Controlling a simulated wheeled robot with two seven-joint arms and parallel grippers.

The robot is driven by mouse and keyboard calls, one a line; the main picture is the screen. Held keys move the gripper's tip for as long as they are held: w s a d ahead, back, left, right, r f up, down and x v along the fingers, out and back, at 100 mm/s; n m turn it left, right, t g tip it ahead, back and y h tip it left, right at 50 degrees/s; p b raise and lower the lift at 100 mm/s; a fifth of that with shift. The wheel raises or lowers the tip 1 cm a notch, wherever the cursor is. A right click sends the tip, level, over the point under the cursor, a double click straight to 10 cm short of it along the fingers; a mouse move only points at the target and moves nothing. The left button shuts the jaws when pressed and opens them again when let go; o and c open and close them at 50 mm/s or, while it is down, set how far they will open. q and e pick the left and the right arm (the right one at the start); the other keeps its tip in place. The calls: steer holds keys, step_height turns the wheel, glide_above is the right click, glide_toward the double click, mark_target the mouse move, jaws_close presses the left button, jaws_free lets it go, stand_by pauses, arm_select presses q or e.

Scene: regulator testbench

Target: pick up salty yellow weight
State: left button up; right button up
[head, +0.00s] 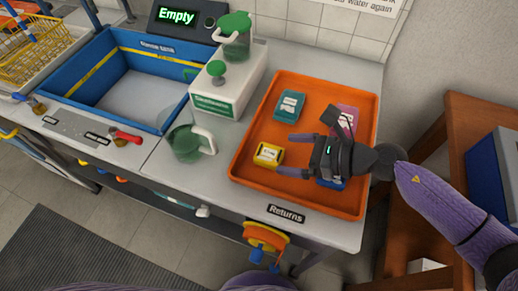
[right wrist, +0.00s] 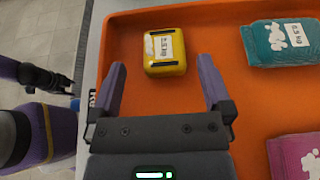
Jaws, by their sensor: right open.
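The yellow weight (head: 268,154) lies on the orange tray (head: 240,177), near its left side. In the right wrist view it (right wrist: 165,52) sits just beyond the fingertips, its label up, centred between them. My right gripper (head: 290,155) is open and empty. Its two purple fingers point at the weight, and I see no contact. The fingers also show in the right wrist view (right wrist: 162,82). A dark part at the left of that view looks like my left gripper (right wrist: 50,80); its jaws are too small to read.
A teal weight (head: 289,106) lies behind the gripper, and a pink one (head: 344,118) is partly hidden by it. A blue thing (head: 331,184) shows under the gripper. The tray's rim is raised.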

mark_target(267, 152)
steer(key=x, duration=0.4)
steer(key=b+x, duration=0.1)
steer(key=x, duration=0.1)
steer(key=shift+w+f, duration=0.15)
steer(key=shift+f, duration=0.2)
jaws_close()
